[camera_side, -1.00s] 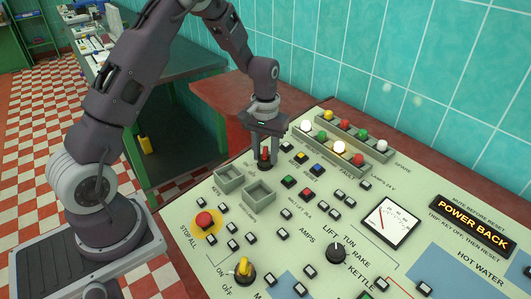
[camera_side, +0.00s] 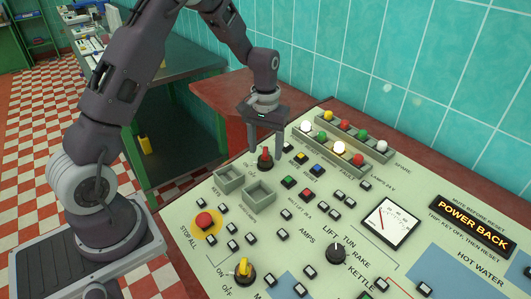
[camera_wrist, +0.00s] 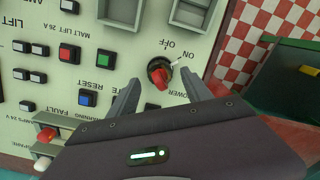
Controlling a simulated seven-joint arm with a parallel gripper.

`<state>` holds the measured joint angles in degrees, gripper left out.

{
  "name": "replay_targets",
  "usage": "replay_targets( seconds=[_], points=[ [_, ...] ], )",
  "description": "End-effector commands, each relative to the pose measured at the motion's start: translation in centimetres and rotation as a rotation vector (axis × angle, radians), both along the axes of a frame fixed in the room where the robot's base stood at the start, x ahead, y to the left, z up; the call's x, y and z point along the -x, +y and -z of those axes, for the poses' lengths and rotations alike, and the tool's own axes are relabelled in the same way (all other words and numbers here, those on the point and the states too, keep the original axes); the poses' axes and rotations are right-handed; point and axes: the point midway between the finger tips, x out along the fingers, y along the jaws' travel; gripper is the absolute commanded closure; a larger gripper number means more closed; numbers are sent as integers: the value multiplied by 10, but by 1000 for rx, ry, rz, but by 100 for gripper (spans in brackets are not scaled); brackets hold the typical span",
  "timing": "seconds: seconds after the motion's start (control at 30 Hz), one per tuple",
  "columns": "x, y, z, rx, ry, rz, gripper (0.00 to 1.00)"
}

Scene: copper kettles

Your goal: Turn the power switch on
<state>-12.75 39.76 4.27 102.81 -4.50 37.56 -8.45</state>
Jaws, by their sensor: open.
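The power switch is a red knob on a dark round base (camera_side: 265,160) at the far left part of the cream panel. It also shows in the wrist view (camera_wrist: 158,77), beside upside-down ON, OFF and POWER labels. A pale mark lies at the knob's upper right there, near the ON and OFF labels; I cannot tell exactly where the knob points. My gripper (camera_side: 266,152) is open above the switch, its fingers on either side of the knob. In the wrist view my gripper (camera_wrist: 161,82) shows a gap between each finger and the knob.
Two open grey boxes (camera_side: 259,193) stand close in front of the switch. Lamp rows (camera_side: 340,147) stand behind, to the right. A red stop button (camera_side: 204,221) and a yellow switch (camera_side: 244,268) sit nearer the front. The display (camera_side: 472,223) reads POWER BACK.

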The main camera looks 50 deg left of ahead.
Motion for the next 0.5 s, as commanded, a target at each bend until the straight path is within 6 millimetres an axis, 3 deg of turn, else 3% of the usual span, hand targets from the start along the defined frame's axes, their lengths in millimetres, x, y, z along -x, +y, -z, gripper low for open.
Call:
replay_targets(
  seconds=[0.2,0.5],
  points=[
    [-1,0,-41,-2,-4,0,42],
    [0,0,-49,0,0,0,42]
  ],
)
